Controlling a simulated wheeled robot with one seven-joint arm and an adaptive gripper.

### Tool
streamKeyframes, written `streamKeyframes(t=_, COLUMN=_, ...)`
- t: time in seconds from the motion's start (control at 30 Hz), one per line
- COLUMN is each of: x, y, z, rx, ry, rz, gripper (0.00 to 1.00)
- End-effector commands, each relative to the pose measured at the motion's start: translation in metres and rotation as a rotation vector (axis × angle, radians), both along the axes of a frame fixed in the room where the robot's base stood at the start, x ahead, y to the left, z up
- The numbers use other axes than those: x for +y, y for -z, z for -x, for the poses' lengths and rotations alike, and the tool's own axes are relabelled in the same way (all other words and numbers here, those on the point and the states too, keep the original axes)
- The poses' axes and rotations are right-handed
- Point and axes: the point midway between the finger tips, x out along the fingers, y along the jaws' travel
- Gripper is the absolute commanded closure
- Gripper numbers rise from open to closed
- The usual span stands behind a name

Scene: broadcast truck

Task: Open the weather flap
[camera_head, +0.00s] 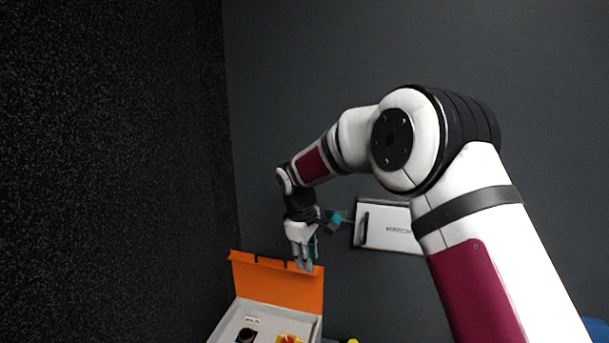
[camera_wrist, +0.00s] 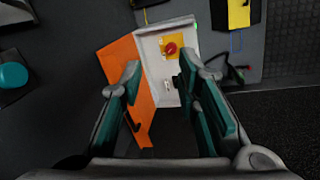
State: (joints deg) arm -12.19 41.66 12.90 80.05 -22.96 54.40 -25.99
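The orange flap (camera_head: 278,284) stands raised along the back edge of a pale grey box (camera_head: 226,330), whose inside is exposed. In the wrist view the flap (camera_wrist: 121,55) spreads out to the left of the box (camera_wrist: 151,45). My gripper (camera_head: 304,268) points down at the flap's upper edge, overlapping it in the head view. In the wrist view my gripper (camera_wrist: 160,72) is open, its fingers apart with the flap and box seen beyond them. Nothing is seen held between them. Whether a finger touches the flap I cannot tell.
Inside the box are a red button (camera_wrist: 171,48) on a yellow plate and a black round part (camera_head: 245,336). A white handled panel (camera_head: 388,228) is on the dark wall to the right. A black speckled wall (camera_head: 110,170) stands close on the left.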

Motion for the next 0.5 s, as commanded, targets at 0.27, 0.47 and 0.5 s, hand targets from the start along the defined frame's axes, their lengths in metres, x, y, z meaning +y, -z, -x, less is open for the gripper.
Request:
streamKeyframes(t=0.27, x=-0.065, y=-0.102, z=0.082, rx=-0.01, ry=0.208, rz=0.007, gripper=0.7)
streamKeyframes(t=0.47, x=-0.107, y=-0.152, z=0.158, rx=-0.009, ry=0.37, rz=-0.004, gripper=0.7)
streamKeyframes(t=0.5, x=-0.115, y=-0.159, z=0.174, rx=-0.008, ry=0.405, rz=-0.007, gripper=0.7)
